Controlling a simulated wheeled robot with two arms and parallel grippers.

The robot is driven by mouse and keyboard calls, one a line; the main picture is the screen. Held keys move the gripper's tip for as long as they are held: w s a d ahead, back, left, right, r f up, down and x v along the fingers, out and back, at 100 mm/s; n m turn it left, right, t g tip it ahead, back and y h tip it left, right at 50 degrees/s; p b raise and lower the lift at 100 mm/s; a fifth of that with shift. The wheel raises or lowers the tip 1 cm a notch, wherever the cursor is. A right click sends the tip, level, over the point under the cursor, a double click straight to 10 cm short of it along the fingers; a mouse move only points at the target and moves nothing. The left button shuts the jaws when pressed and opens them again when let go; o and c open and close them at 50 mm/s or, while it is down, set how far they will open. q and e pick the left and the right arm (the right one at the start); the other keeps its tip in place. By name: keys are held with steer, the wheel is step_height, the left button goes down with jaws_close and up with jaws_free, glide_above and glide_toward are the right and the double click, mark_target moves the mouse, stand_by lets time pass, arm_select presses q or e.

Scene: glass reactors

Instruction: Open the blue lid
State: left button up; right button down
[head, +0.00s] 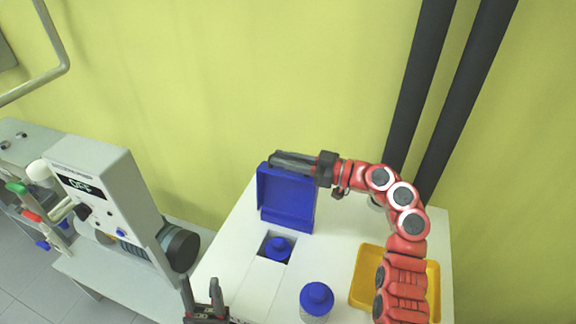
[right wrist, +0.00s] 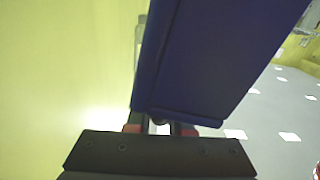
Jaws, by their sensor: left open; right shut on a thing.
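The blue lid (head: 287,198) stands upright at the back of the white table, raised above a square opening (head: 264,250) in the tabletop box. My right gripper (head: 276,165) is shut on the lid's upper edge; my red right arm reaches it from the right. In the right wrist view the lid (right wrist: 210,60) fills the middle, between the red-tipped fingers (right wrist: 160,128). A blue-capped item (head: 278,248) sits inside the opening below the lid. My left gripper (head: 203,297) is open and empty at the bottom of the head view, left of the table's front.
A blue-capped bottle (head: 317,297) stands at the front of the white table (head: 335,245). A yellow tray (head: 366,277) lies to the right, partly behind my right arm. A grey machine (head: 108,190) stands at the left. Dark pipes (head: 425,90) run up the yellow wall.

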stand_by(0.3)
steer(key=c, duration=0.8)
jaws_free()
steer(key=shift+c, duration=0.2)
steer(key=shift+r, duration=0.35)
step_height(320, 180, up, 3)
steer(key=shift+r, duration=0.1)
steer(key=s+r+p, duration=0.1)
steer(key=s, duration=1.5)
steer(key=shift+d, duration=0.3)
steer(key=shift+r+p, duration=0.15)
steer(key=shift+p, duration=0.15)
